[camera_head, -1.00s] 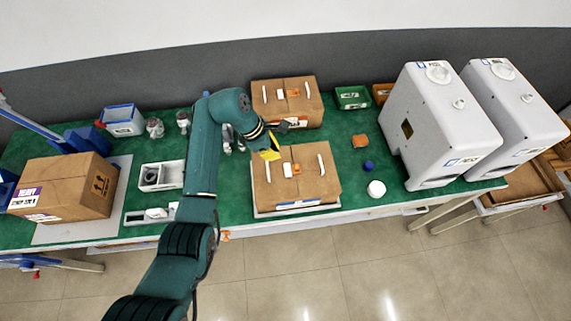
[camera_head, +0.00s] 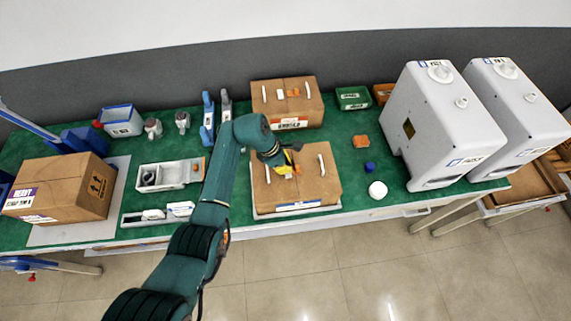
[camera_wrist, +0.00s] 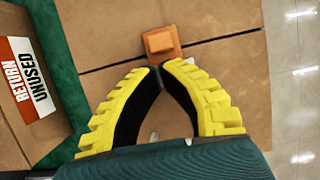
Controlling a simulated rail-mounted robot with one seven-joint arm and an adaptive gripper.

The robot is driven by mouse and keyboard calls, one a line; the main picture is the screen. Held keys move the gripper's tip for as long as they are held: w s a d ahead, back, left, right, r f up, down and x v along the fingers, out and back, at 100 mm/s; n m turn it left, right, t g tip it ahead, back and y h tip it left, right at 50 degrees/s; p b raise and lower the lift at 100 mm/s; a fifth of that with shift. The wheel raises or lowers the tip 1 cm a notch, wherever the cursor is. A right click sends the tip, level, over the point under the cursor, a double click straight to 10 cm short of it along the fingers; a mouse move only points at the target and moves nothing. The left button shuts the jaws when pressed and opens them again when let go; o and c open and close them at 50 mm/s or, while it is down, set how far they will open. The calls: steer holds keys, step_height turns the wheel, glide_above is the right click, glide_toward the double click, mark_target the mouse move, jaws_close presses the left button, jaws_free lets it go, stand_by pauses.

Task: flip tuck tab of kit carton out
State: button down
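A brown carton (camera_head: 318,188) lies flat at the middle front of the green table, with a seam across its top, white strips and an orange tab piece (camera_head: 296,170). In the wrist view the orange tab piece (camera_wrist: 162,43) sits on the seam of the carton top (camera_wrist: 220,85). My gripper (camera_head: 286,168) is over the carton top. In the wrist view the yellow fingers of my gripper (camera_wrist: 159,70) come together at the tips, just short of the orange piece. A small white piece by the right fingertip is partly hidden. I cannot tell whether the tips touch the carton.
A second similar carton (camera_head: 288,103) stands behind, labelled RETURN UNUSED. Two white pump units (camera_head: 440,125) stand at the right. A taped box (camera_head: 62,190) is at the left. A white cap (camera_head: 377,190), blue cap (camera_head: 369,167) and orange block (camera_head: 361,141) lie right of the carton.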

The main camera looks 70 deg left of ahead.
mark_target(299, 164)
steer(key=w, duration=0.4)
steer(key=shift+d, duration=0.4)
steer(key=d+p+v, duration=0.1)
steer(key=p+v, duration=0.9)
steer(key=p, duration=0.1)
steer(key=shift+a, duration=0.45)
